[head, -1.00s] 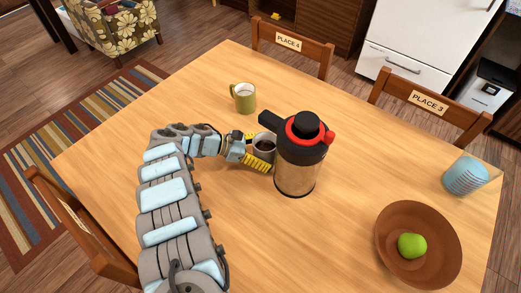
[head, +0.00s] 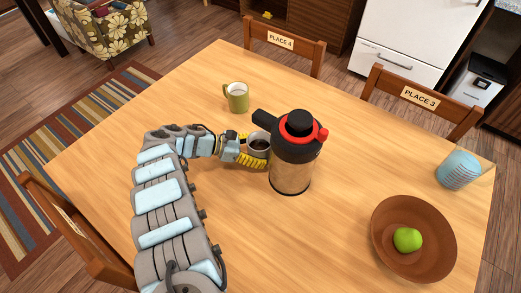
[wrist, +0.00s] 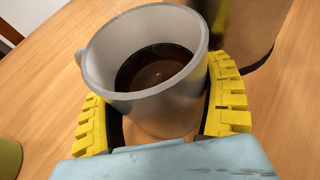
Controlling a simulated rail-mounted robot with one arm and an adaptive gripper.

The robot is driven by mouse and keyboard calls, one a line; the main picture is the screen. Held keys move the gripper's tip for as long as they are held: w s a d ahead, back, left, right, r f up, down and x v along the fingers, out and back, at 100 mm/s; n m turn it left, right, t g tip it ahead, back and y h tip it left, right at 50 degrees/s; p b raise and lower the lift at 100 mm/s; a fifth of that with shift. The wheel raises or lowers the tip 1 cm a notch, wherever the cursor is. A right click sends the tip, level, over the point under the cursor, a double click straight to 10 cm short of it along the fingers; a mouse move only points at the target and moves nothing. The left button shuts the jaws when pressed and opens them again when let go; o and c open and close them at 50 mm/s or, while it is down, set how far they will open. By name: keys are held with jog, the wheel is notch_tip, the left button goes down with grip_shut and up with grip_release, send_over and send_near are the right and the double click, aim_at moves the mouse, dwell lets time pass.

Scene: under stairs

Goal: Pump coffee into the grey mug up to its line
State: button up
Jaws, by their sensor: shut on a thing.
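The grey mug (head: 257,145) stands just left of the pump flask, near the end of its spout. It holds dark coffee, and in the wrist view the mug (wrist: 105,75) shows the coffee surface clearly below the rim. I cannot make out the line. My gripper (head: 252,149) is shut around the mug's body, with a yellow finger (wrist: 90,125) on each side. The pump flask (head: 291,172) stands upright, brown with a black and red top and a black plunger (head: 299,121). Its black spout (head: 266,118) points left, above the mug.
A green mug (head: 237,97) stands behind my gripper. A brown bowl (head: 436,218) with a green apple (head: 407,239) is at the front right, and a blue striped cup (head: 458,170) is near the right edge. The wooden table's (head: 330,240) front middle is clear.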

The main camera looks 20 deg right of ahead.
aim_at(260, 142)
jog(key=shift+r+p, duration=0.3)
jog(key=shift+r, duration=0.1)
jog(key=shift+r+p, duration=1.45)
jog(key=shift+r, duration=0.4)
